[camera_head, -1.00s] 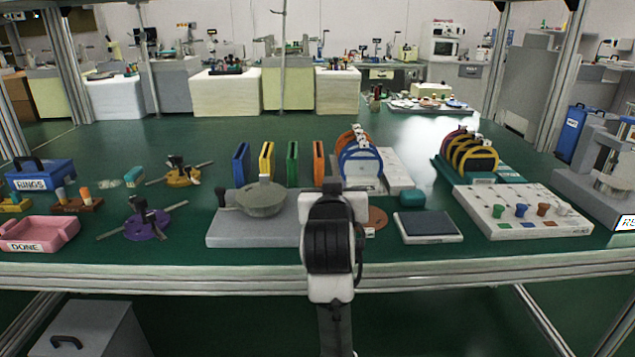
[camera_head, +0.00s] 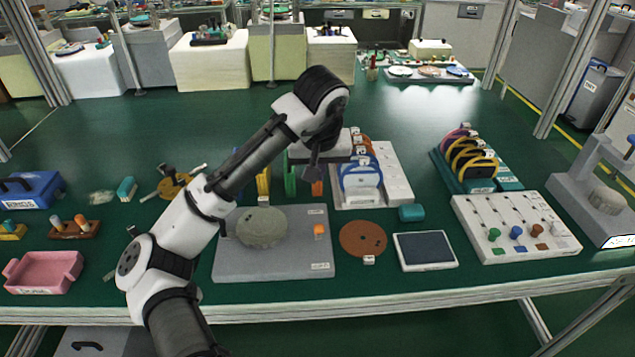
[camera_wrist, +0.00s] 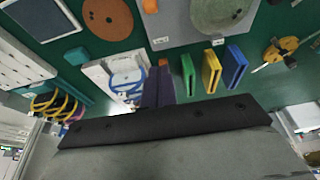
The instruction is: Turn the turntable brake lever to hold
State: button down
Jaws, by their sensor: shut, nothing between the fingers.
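The turntable is a round grey-green disc (camera_head: 262,227) on a grey base plate (camera_head: 285,268). A small orange piece (camera_head: 319,231) sits on the plate's right part. A dark upright piece (camera_head: 222,228) shows at its left, partly behind my arm. I cannot tell which is the brake lever, or its setting. My gripper (camera_head: 312,176) is shut and empty, above and behind the plate's right part, apart from it. In the wrist view, the shut fingers (camera_wrist: 158,78) point toward the table, with the disc (camera_wrist: 222,12) at the top edge.
Upright green (camera_wrist: 188,75), yellow (camera_wrist: 211,71) and blue (camera_wrist: 235,68) slabs stand close behind the plate. A white rack with blue hoops (camera_head: 360,178) stands to the right. A brown disc (camera_head: 362,239) and dark pad (camera_head: 425,251) lie right of the plate.

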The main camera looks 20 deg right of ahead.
aim_at(318, 232)
jog(key=f, duration=1)
jog(key=shift+w+d+f, duration=0.15)
jog(key=shift+w+f, duration=0.15)
jog(key=shift+s+f+p, duration=0.3)
jog(key=shift+s+f, duration=0.1)
jog(key=shift+s, duration=0.15)
